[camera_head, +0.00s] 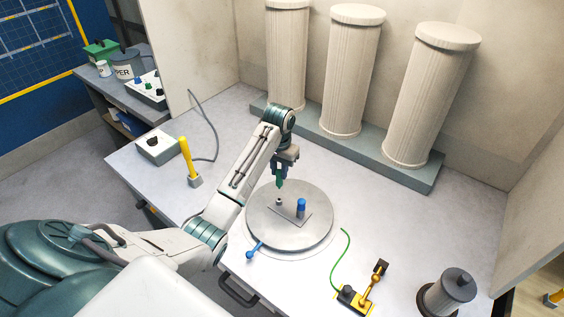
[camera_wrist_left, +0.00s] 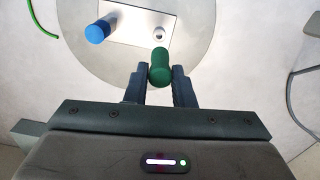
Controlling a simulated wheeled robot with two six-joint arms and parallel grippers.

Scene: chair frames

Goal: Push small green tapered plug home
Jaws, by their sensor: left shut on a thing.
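My left gripper (camera_head: 280,173) is shut on the small green tapered plug (camera_head: 280,184). It holds the plug above the round grey turntable (camera_head: 316,232). In the left wrist view, the green plug (camera_wrist_left: 160,70) sits between the fingertips (camera_wrist_left: 159,75). A small metal plate (camera_head: 291,215) lies on the turntable. A small grey round socket or fitting (camera_head: 279,201) on the plate is just below the plug in the head view; they look apart. A blue plug (camera_head: 301,206) stands upright on the same plate, to the right. My right gripper is not in view.
A blue-knobbed handle (camera_head: 253,250) sticks out from the turntable. A yellow-handled tool (camera_head: 188,160) and a control box (camera_head: 157,147) stand on the left. Fluted columns (camera_head: 352,75) stand behind. A black-and-yellow device (camera_head: 355,298) and a grey cylinder (camera_head: 446,293) are at front right.

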